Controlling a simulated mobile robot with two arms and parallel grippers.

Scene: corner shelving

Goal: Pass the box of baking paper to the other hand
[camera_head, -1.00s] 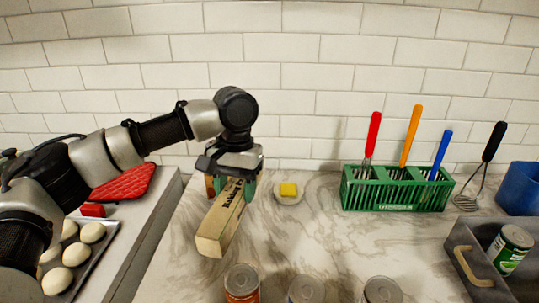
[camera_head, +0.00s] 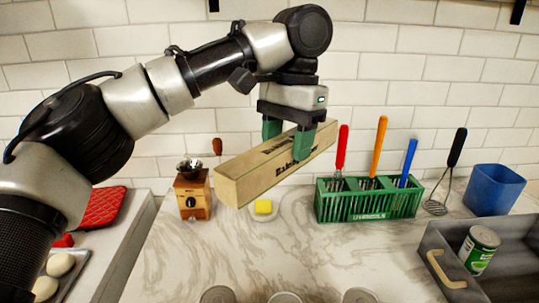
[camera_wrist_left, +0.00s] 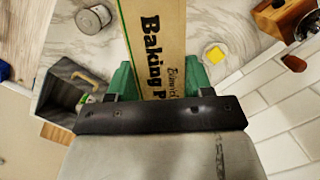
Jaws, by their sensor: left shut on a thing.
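The box of baking paper (camera_head: 262,170) is long and tan with dark lettering. It is in the air above the marble counter, its near end toward the lower left. My left gripper (camera_head: 288,145) comes from above and is shut on the box, with green fingers on either side of it. In the left wrist view the box (camera_wrist_left: 155,35) runs between the green fingers (camera_wrist_left: 158,80) with "Baking P" readable. My right gripper is in no view.
A green utensil rack (camera_head: 368,203), a blue container (camera_head: 494,190) and a grey crate (camera_head: 450,235) with a can (camera_head: 478,248) are right. Can tops show at the front edge.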

